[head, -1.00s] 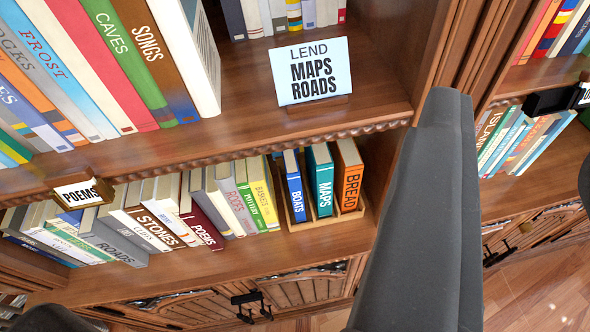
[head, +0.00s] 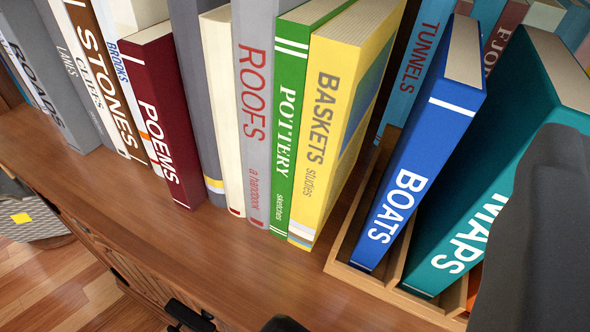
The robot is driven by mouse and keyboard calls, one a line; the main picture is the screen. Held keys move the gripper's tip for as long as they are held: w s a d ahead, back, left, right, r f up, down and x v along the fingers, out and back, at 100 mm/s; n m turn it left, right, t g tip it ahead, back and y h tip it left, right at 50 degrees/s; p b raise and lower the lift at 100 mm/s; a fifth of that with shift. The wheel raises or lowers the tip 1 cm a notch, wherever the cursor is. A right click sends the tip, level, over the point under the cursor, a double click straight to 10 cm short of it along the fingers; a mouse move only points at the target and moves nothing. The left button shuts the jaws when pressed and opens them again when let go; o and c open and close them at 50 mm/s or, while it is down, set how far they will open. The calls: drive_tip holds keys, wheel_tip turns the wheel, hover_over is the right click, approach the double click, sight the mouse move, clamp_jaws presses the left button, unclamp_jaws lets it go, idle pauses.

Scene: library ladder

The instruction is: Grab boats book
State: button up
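The boats book (head: 425,165) is blue with white lettering and a white stripe. It stands leaning in the left slot of a small wooden rack (head: 345,245) on the lower shelf. The teal maps book (head: 500,195) stands in the slot to its right. My gripper (head: 415,225) is open. Its large grey right finger covers part of the maps book at the right edge, and only a dark tip of the left finger shows at the bottom edge. Nothing is seen between the fingers; the boats book lies beyond the gap. The bread book is almost wholly hidden behind the right finger.
The yellow baskets book (head: 340,115) stands close left of the rack, with green pottery (head: 295,115), roofs and several other books further left. The shelf board (head: 190,235) in front of them is clear. A black handle (head: 190,316) juts out below the shelf edge.

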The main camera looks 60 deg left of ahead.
sight(428, 163)
wheel_tip(428, 163, down, 6)
drive_tip(key=s+a+g+y, duration=0.2)
drive_tip(key=s+a, duration=0.1)
drive_tip(key=shift+n, duration=0.3)
drive_tip(key=p+x, duration=0.1)
drive_tip(key=x, duration=0.6)
drive_tip(key=shift+w+d, duration=0.15)
drive_tip(key=shift+w, duration=0.05)
drive_tip(key=shift+w+a+r, duration=0.1)
drive_tip(key=shift+w+a, duration=0.25)
drive_tip(key=shift+w, duration=0.2)
drive_tip(key=shift+r+b+x, duration=0.15)
drive_tip(key=shift+b+x, duration=0.15)
drive_tip(key=shift+x, duration=1)
drive_tip(key=shift+r+b+x, duration=0.1)
drive_tip(key=shift+b+x, duration=0.2)
drive_tip(key=shift+x, duration=1)
drive_tip(key=shift+s+a+f, duration=0.1)
clamp_jaws()
